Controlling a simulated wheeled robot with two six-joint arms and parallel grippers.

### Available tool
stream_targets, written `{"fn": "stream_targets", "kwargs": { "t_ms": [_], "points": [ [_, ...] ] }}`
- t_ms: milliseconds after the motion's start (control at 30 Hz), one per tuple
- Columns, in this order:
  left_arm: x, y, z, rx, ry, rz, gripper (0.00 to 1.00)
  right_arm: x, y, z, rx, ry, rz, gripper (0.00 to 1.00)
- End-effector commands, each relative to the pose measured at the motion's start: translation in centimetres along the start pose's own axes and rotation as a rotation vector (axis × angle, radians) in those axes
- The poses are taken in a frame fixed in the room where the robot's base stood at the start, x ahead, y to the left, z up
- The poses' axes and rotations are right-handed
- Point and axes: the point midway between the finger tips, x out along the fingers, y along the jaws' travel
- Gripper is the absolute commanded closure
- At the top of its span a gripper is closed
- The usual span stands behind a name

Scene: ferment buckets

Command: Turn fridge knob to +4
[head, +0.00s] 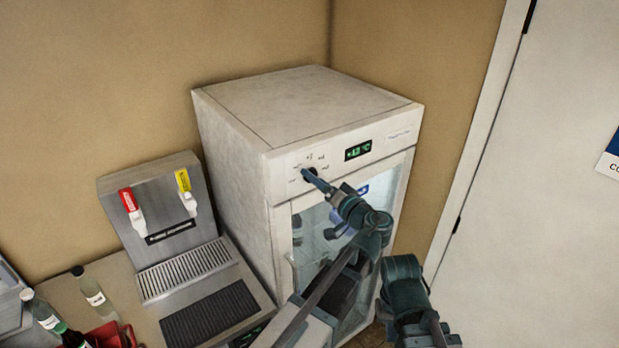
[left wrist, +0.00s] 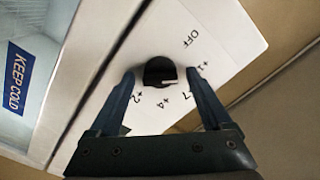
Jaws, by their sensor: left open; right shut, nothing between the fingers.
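The black fridge knob (left wrist: 158,72) sits on the white control panel in the left wrist view. Its white pointer line points right, toward the marks near +7 (left wrist: 185,92), not at the +4 mark (left wrist: 162,102). My left gripper (left wrist: 160,76) is open, with one finger on each side of the knob; I cannot tell whether either touches it. In the head view my left gripper (head: 307,172) reaches the panel at the knob, largely covering it. The white fridge (head: 235,150) has a green-lit temperature display (head: 358,150). My right gripper's fingers do not show in either view.
A drink dispenser (head: 165,225) with red and yellow taps stands left of the fridge. Bottles (head: 95,293) stand at the lower left. A white door (head: 540,200) is at the right. My other arm parts show right of the left forearm.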

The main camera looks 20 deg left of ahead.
Motion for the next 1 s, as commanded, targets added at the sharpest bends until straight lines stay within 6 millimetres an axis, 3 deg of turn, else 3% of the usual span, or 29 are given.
{"fn": "stream_targets", "kwargs": {
  "t_ms": [167,600,1000],
  "points": [
    [-0.02,0.00,0.00,0.000,0.000,0.000,0.19,0.00,0.01,0.02,0.000,0.000,0.000,1.00],
    [-0.02,0.00,0.01,0.000,0.000,0.000,0.98,0.00,0.01,0.01,0.000,0.000,0.000,1.00],
    [-0.03,0.02,0.01,0.084,0.000,0.001,1.00,0.01,0.01,0.01,0.000,0.000,0.000,1.00]
  ]
}}
